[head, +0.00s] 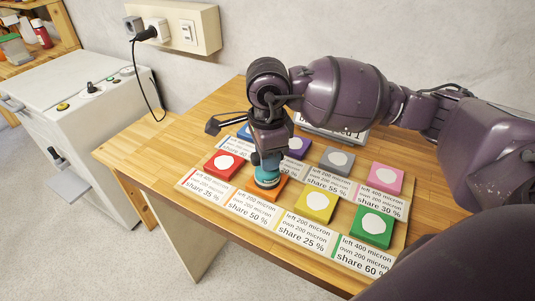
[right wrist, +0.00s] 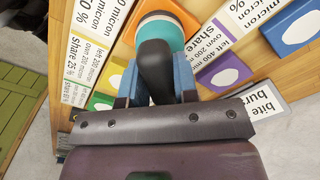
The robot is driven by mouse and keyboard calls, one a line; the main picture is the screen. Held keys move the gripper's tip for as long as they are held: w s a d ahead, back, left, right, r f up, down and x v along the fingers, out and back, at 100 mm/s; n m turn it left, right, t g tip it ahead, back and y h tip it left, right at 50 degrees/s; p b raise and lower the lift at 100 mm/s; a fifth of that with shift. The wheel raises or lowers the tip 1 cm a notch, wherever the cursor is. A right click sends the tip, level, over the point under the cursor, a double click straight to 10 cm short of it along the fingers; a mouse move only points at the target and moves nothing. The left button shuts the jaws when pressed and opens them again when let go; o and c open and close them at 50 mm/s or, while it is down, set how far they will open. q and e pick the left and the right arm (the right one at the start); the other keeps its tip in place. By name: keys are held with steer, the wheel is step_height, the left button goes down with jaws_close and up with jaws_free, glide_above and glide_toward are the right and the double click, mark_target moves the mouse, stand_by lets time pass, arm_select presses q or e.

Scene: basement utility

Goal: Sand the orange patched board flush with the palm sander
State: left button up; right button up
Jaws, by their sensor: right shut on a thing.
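The palm sander (head: 266,174) has a teal body and a dark grip; it stands on the orange board (head: 281,184) and hides most of it. In the right wrist view, the sander (right wrist: 160,28) shows its teal body, pale lower rim and black handle over the orange board (right wrist: 186,14). My right gripper (head: 267,156) comes down from above and is shut on the sander's handle. Its two blue-grey fingers (right wrist: 156,85) lie either side of the handle. The orange board's patch is hidden under the sander. My left gripper is not in view.
A tray (head: 290,239) on the wooden bench (head: 140,146) holds several patched boards with labels, including red (head: 223,164), yellow (head: 316,204) and green (head: 372,226) close by. A white machine (head: 98,120) stands left. A black cord (head: 158,95) hangs from the wall socket.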

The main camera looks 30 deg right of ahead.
stand_by(0.5)
steer(key=shift+r+p, duration=0.3)
steer(key=shift+r, duration=0.2)
steer(key=shift+r+p, duration=1.25)
steer(key=shift+r, duration=1.75)
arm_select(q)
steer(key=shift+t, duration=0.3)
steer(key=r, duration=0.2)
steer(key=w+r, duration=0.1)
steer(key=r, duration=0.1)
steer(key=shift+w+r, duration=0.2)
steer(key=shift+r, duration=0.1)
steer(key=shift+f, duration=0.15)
